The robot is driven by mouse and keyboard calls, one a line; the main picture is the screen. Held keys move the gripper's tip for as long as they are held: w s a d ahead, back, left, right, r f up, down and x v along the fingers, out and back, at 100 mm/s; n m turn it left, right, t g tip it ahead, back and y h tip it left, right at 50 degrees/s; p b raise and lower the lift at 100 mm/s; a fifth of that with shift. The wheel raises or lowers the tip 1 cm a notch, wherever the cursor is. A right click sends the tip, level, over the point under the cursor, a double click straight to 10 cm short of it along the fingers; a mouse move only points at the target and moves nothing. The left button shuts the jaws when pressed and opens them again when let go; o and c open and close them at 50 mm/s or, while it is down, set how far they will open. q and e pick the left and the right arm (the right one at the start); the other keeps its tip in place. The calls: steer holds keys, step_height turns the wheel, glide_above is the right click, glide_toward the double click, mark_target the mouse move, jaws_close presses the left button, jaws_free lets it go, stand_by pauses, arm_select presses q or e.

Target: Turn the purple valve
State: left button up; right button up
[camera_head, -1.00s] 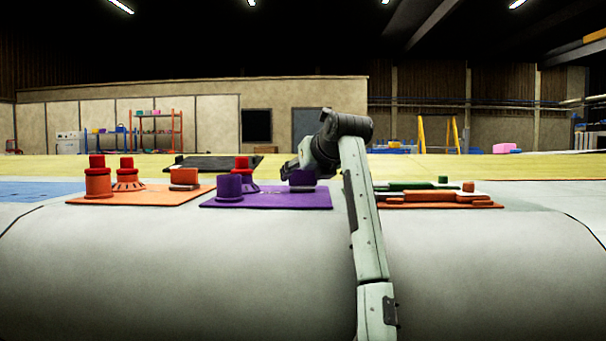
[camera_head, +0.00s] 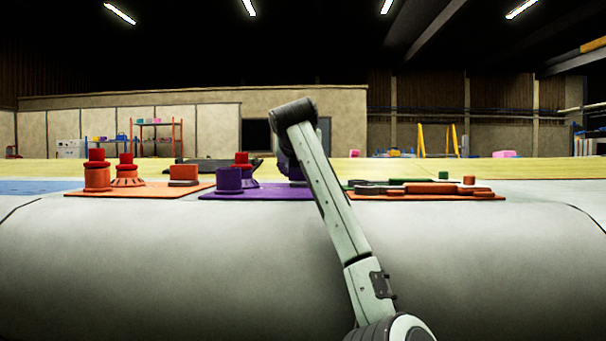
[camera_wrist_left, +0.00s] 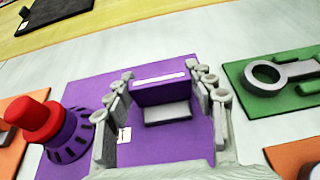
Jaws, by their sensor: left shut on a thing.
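The purple panel (camera_wrist_left: 75,90) carries a red-topped round purple dial (camera_wrist_left: 65,130) on its left and an upright purple block (camera_wrist_left: 160,92) with a light grey base on its right. I cannot tell which of these parts is the valve. My left gripper (camera_wrist_left: 165,74) has its fingers on both sides of the purple block and is shut on it. My arm largely hides the gripper and block there. My right gripper is not in view.
An orange panel (camera_head: 140,191) with red and orange knobs lies to the left. A green panel with a ring-ended grey handle (camera_wrist_left: 263,76) is close on the right in the wrist view.

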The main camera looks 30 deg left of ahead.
arm_select(q)
steer(key=o, duration=1.2)
steer(key=v, duration=1.2)
